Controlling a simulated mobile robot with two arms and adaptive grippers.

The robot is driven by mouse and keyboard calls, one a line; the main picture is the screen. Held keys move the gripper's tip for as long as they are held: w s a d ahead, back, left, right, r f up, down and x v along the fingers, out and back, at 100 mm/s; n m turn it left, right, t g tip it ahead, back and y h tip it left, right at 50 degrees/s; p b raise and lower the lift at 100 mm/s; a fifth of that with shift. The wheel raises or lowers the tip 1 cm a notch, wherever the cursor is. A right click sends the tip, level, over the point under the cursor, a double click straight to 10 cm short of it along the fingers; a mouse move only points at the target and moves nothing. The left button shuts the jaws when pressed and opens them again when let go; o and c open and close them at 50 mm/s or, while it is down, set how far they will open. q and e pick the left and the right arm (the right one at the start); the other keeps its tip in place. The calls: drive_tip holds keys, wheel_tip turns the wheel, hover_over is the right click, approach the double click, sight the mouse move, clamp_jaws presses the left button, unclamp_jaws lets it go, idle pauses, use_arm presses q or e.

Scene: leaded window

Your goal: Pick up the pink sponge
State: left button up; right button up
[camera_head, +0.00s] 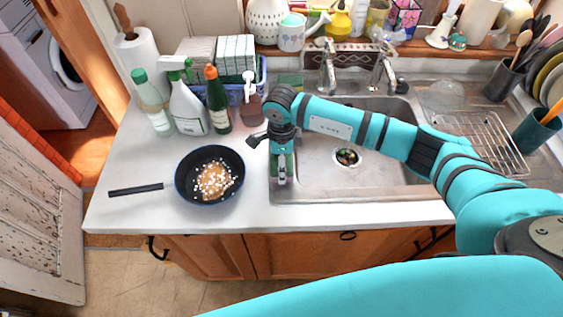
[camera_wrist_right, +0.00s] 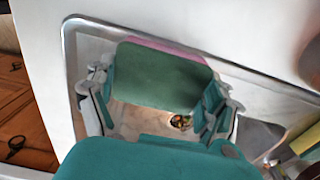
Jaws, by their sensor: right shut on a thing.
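The pink sponge (camera_wrist_right: 166,45) shows in the right wrist view as a block with a dark green face and a pink strip along its far edge. It sits between the two fingers of my right gripper (camera_wrist_right: 160,95), which is shut on it. In the head view my right gripper (camera_head: 281,170) hangs at the left rim of the sink (camera_head: 320,180), pointing down. The sponge is mostly hidden there behind the gripper. My left gripper is not in view.
A black pan (camera_head: 181,185) with food in it stands on the counter to the left. Bottles, including a dark green one (camera_head: 217,105), stand behind it. Two taps (camera_head: 328,75) rise behind the sink. A wire dish rack (camera_head: 480,140) is at the right.

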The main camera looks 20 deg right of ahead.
drive_tip(key=shift+r+b, duration=0.35)
drive_tip(key=shift+r, duration=0.05)
wheel_tip(320, 180, up, 2)
drive_tip(key=shift+r+b, duration=0.1)
drive_tip(key=shift+b, duration=0.7)
drive_tip(key=s+a+b, duration=0.1)
drive_tip(key=s+a, duration=0.1)
drive_tip(key=s, duration=0.2)
drive_tip(key=s+a+r+b, duration=0.1)
drive_tip(key=s+a+b, duration=0.1)
drive_tip(key=s, duration=0.3)
drive_tip(key=s+a+b, duration=0.2)
drive_tip(key=s, duration=0.2)
drive_tip(key=shift+s+r, duration=0.25)
drive_tip(key=shift+r, duration=0.05)
drive_tip(key=shift+s+a+r, duration=0.15)
drive_tip(key=shift+s+a, duration=0.1)
drive_tip(key=shift+s, duration=0.35)
drive_tip(key=shift+o, duration=0.5)
drive_tip(key=c, duration=0.4)
